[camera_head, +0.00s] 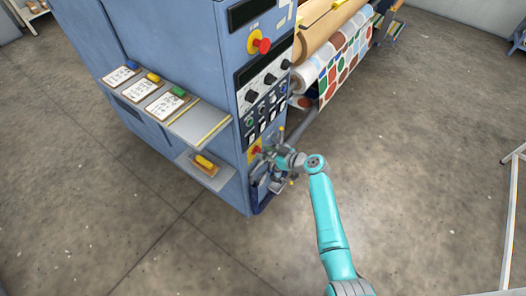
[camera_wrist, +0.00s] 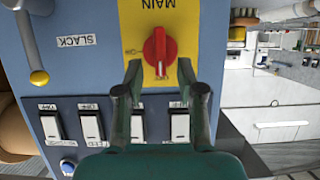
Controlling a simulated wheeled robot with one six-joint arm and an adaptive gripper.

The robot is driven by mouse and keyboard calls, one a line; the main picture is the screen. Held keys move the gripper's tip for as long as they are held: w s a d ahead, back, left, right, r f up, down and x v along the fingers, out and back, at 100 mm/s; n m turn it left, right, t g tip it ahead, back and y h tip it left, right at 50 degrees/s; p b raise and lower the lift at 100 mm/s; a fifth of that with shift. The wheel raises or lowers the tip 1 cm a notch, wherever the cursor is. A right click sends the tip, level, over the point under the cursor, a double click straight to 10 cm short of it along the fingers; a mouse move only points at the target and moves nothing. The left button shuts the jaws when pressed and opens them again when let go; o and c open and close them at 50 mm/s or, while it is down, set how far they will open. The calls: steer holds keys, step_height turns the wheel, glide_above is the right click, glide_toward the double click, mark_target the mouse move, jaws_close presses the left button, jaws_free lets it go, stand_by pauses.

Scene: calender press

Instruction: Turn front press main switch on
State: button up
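The main switch is a red rotary knob (camera_wrist: 160,50) on a yellow plate (camera_wrist: 133,18) marked MAIN, which appears upside down in the wrist view. The knob's long axis runs up and down in that view, its white mark at the lower end by a small label. Another small label sits left of the knob. My gripper (camera_wrist: 161,70) is open, one fingertip on each side of the knob's lower part. I cannot tell whether they touch it. In the head view my gripper (camera_head: 272,156) is at the low front panel, by the yellow plate (camera_head: 255,149), and partly hides it.
Several white rocker switches (camera_wrist: 90,124) lie close below the knob in the wrist view, and a lever (camera_wrist: 38,76) marked SLACK is at left. The blue press cabinet (camera_head: 160,45) has a shelf (camera_head: 205,122) with clipboards and a red emergency button (camera_head: 262,45).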

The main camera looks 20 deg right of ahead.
steer(key=shift+w+a+f, duration=0.25)
steer(key=shift+w+a, duration=0.15)
steer(key=shift+w, duration=0.05)
jaws_close()
steer(key=shift+w+d, duration=0.1)
steer(key=shift+w+d+f+m+g+y, duration=0.25)
steer(key=shift+m+y, duration=0.95)
steer(key=shift+m, duration=1)
steer(key=shift+w+d+f+m+g+y, duration=0.1)
steer(key=shift+d+f+m+g+y, duration=0.2)
steer(key=shift+m+y, duration=1.4)
steer(key=shift+w+d+f+m+g+y, duration=0.15)
steer(key=shift+w+d+f+m+y, duration=0.4)
steer(key=shift+m, duration=2.15)
steer(key=shift+s+a+r+m+y, duration=0.1)
steer(key=shift+s+a+m+y, duration=0.2)
steer(key=shift+s+a, duration=0.1)
